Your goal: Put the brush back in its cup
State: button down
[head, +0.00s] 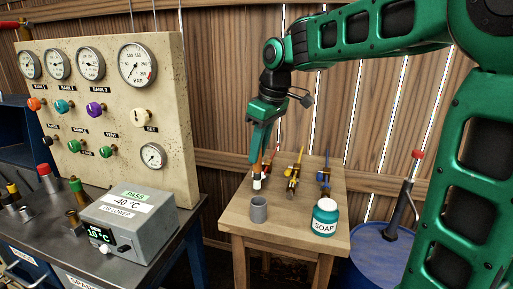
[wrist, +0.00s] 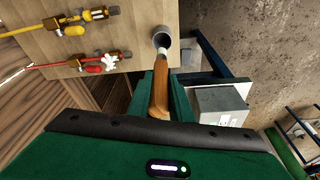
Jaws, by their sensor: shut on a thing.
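My gripper (head: 261,152) is shut on the brush (head: 257,180) by its wooden handle, above the small wooden table (head: 290,236). The brush hangs upright with its white end down. The grey cup (head: 258,210) stands on the table near its front left corner. In the head view the brush's tip shows above the cup's rim, apart from it. In the wrist view the brush (wrist: 158,92) points towards the cup (wrist: 162,35), and its tip overlaps the cup's rim in the picture. The cup's inside is partly hidden there.
A soap jar (head: 325,217) stands at the table's front right. Yellow, red and blue valved hoses or tools (head: 294,177) lie at the back. A gauge panel (head: 115,105) and grey dryer box (head: 127,220) are on the left. A blue drum (head: 375,268) stands right.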

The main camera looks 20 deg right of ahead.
aim_at(259, 180)
jog(key=shift+d, duration=0.2)
jog(key=shift+f, duration=0.2)
jog(key=shift+s+f, duration=0.1)
jog(key=shift+f, duration=4.7)
jog(key=c, duration=1.5)
grip_release()
jog(key=shift+r, duration=0.1)
